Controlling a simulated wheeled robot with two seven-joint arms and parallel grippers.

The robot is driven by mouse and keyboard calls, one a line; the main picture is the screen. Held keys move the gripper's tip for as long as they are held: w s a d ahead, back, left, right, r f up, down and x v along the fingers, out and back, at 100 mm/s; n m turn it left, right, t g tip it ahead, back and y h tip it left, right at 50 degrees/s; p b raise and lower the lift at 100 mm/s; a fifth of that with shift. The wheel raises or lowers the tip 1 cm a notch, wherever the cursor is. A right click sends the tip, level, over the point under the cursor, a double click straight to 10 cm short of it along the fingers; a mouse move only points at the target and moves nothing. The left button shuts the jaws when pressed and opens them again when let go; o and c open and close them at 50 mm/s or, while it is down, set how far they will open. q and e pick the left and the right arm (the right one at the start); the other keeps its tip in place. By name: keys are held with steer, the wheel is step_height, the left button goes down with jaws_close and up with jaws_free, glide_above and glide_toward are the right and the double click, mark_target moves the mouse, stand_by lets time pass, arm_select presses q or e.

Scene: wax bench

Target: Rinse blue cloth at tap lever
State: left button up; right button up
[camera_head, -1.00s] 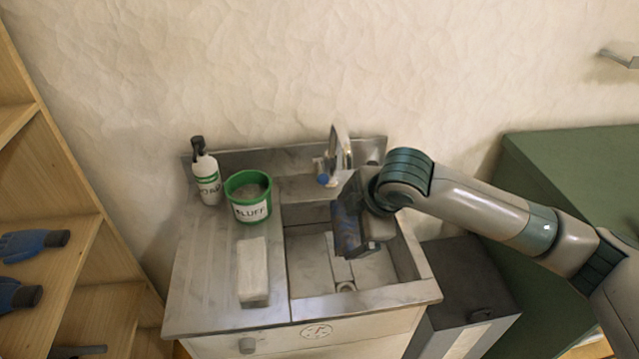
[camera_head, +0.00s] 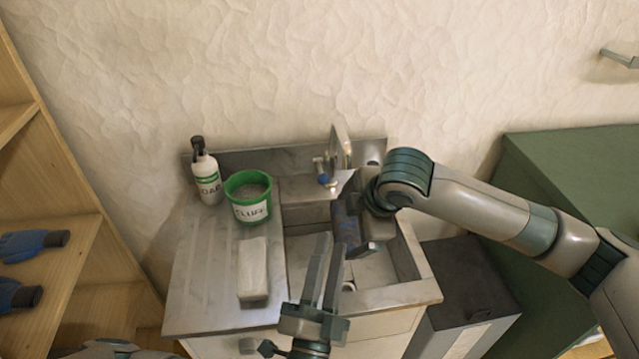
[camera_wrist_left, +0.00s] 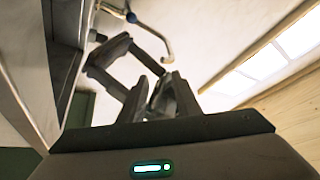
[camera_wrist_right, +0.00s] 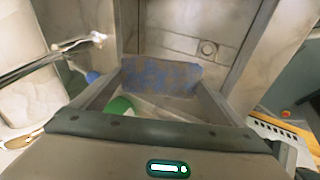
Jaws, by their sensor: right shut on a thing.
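The blue, mottled cloth (camera_head: 347,229) is in my right gripper (camera_head: 357,235), over the sink basin and below the spout. In the right wrist view the cloth (camera_wrist_right: 160,76) spans between both fingers. The tap (camera_head: 341,150) stands at the back of the sink. Its lever has a blue tip (camera_head: 323,180), left of the spout; the tip also shows in the left wrist view (camera_wrist_left: 131,17). My left gripper (camera_head: 333,240) is over the sink's front, in front of the cloth and apart from the lever. Its fingers are empty with a narrow gap between them.
A green tub (camera_head: 249,197), a white soap bottle (camera_head: 206,176) and a pale block (camera_head: 253,268) stand on the drainboard at left. A dark bin (camera_head: 465,290) and a green cabinet (camera_head: 570,165) stand at right. A wooden shelf (camera_head: 55,270) is at far left.

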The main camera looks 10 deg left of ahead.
arm_select(q)
steer(key=w+a+r+m+g+y, duration=0.2)
steer(key=w+a+r+m+y, duration=0.2)
steer(key=w+a+r+m, duration=0.7)
steer(key=m+g+h, duration=0.3)
steer(key=m+h, duration=0.5)
steer(key=m, duration=1)
glide_toward(320, 183)
steer(key=s, duration=0.3)
steer(key=shift+w+a+r, duration=0.1)
steer(key=shift+w+a, duration=0.1)
steer(key=shift+w, duration=0.05)
steer(key=shift+w, duration=0.1)
steer(key=x, duration=1.1)
steer(key=shift+w, duration=0.4)
steer(key=shift+c, duration=0.2)
